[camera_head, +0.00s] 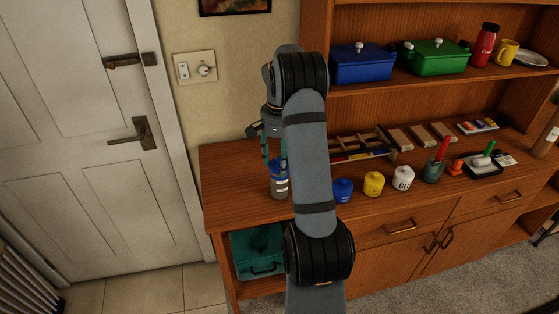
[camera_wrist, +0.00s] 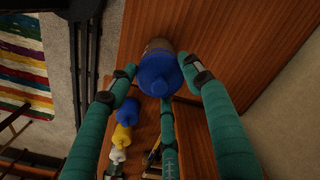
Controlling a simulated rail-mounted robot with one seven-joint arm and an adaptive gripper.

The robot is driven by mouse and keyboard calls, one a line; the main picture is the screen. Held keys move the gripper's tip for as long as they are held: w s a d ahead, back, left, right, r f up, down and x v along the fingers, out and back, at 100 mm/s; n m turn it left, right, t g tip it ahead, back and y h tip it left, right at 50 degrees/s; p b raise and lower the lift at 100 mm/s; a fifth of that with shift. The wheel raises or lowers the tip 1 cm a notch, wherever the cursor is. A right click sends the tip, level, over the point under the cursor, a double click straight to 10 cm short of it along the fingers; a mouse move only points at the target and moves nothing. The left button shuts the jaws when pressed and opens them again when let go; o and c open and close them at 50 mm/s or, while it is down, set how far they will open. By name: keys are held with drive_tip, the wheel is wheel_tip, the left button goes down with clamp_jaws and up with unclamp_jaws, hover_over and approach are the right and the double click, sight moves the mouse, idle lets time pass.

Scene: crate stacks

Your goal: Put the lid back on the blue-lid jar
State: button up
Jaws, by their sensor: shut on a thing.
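The jar (camera_head: 279,188) stands upright near the left end of the wooden counter, with the blue lid (camera_head: 278,167) directly over its mouth. My gripper (camera_head: 274,162) reaches down from above. Its teal fingers (camera_wrist: 160,76) are closed around the lid. I cannot tell whether the lid rests fully on the rim or sits slightly above it. My arm partly crosses the counter in front.
A wooden rack (camera_head: 357,145) lies behind. The counter's left end is clear.

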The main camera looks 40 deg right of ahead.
drive_tip(key=o, duration=0.8)
drive_tip(key=o, duration=0.6)
drive_tip(key=shift+r+p, duration=2.95)
drive_tip(key=shift+r, duration=0.6)
drive_tip(key=shift+c, duration=1.4)
clamp_jaws()
